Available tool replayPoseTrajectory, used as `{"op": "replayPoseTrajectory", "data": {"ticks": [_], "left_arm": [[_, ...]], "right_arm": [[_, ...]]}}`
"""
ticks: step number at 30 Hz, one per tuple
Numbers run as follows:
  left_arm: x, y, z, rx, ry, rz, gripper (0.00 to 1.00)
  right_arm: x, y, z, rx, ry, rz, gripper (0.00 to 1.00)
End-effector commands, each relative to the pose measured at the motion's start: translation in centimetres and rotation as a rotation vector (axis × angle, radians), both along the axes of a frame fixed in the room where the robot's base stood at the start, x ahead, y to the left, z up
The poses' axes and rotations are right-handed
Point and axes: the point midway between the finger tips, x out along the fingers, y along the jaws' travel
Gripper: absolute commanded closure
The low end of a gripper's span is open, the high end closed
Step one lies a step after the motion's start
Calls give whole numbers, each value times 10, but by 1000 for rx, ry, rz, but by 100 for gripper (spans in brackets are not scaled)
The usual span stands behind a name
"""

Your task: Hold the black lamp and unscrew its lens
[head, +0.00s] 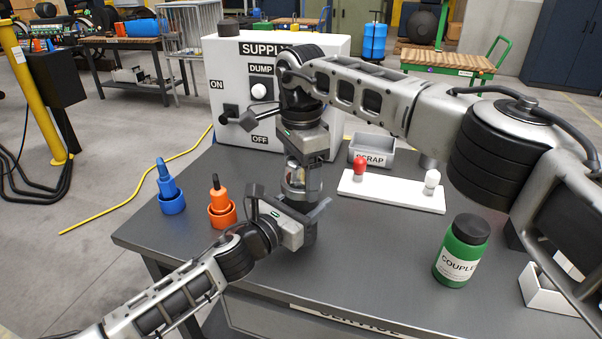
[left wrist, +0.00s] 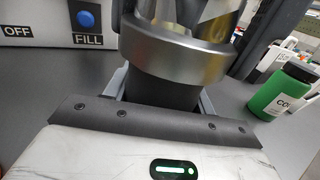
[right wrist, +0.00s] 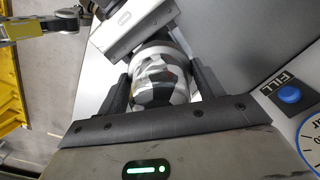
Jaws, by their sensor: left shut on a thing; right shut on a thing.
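The lamp (head: 301,185) stands upright above the table, between my two grippers. In the left wrist view its black lower body (left wrist: 160,94) is between the fingers of my left gripper (head: 300,222), which is shut on it. A wide grey metal collar (left wrist: 170,52) sits above that body. My right gripper (head: 308,158) comes from above and is shut on the lens, a shiny glassy dome (right wrist: 160,82) between its fingers in the right wrist view. The lens is partly hidden by the fingers, and I cannot tell whether it has turned on the collar.
Behind stands a white supply box (head: 330,75) with a lever and knob. A grey scrap bin (head: 372,155) and a white rack (head: 392,192) with red and white bulbs are right of the lamp. A green bottle (head: 462,250) stands front right.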

Motion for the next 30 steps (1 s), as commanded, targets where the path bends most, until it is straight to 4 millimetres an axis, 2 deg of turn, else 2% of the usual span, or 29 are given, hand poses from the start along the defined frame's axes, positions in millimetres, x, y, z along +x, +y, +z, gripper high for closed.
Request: {"op": "replayPoseTrajectory", "data": {"ticks": [21,30], "left_arm": [[0,0,-1,1,2,0,100],[0,0,-1,1,2,0,100]], "right_arm": [[0,0,20,0,0,-1,59],[0,0,22,1,0,-1,59]]}}
